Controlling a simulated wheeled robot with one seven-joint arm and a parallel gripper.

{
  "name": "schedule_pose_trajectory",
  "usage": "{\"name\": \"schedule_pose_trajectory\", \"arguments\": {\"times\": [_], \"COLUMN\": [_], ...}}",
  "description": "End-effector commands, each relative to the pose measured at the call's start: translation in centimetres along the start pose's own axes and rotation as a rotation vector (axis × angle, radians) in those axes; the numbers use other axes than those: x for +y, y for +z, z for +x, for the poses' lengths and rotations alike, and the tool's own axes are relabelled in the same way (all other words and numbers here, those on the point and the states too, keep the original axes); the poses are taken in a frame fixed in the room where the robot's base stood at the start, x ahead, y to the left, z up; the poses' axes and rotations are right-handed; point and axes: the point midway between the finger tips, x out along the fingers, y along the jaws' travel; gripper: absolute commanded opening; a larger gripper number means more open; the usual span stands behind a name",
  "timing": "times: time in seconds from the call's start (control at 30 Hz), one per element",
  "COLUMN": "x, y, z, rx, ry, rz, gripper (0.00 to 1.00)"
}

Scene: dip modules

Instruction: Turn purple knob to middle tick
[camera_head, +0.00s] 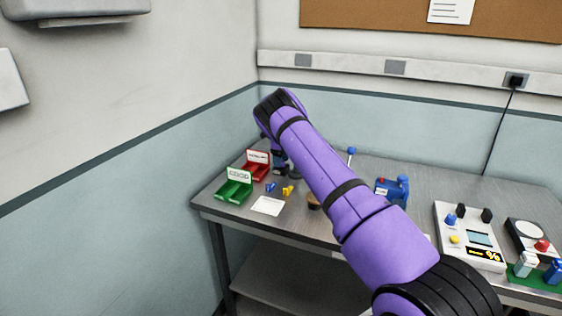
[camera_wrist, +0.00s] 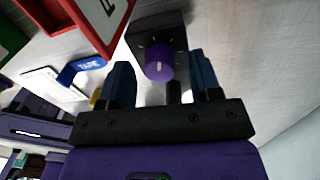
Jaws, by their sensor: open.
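The purple knob (camera_wrist: 159,62) sits on a dark panel (camera_wrist: 172,30) with small light tick marks around it, in the wrist view. A short white mark shows on the knob, but I cannot tell exactly which tick it points at. My gripper (camera_wrist: 162,82) is open, with one blue-grey finger on each side of the knob in the picture. I cannot tell whether the fingers touch it. In the head view, my purple arm reaches to the back left of the table, and my gripper (camera_head: 283,168) is partly hidden by it. The knob is hidden there.
A red bin (camera_head: 258,168) and a green bin (camera_head: 235,190) stand at the table's left end. The red bin (camera_wrist: 112,45) is close beside my gripper. Small blue and yellow items and a white card (camera_head: 267,206) lie in front. Devices (camera_head: 470,235) fill the right side.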

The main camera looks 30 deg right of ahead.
Motion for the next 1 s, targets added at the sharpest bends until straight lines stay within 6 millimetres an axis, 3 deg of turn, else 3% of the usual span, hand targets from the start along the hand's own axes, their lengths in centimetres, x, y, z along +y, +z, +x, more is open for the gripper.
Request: {"name": "schedule_pose_trajectory", "arguments": {"times": [0.5, 0.7, 1.0], "x": [0.0, 0.0, 0.0], "y": [0.1, 0.0, 0.0], "z": [-8.6, -10.1, -10.3], "rx": [-0.002, -0.001, 0.0], "ry": [-0.002, -0.001, 0.0], "rz": [-0.001, 0.0, 0.0], "gripper": [0.58, 0.58, 0.58]}}
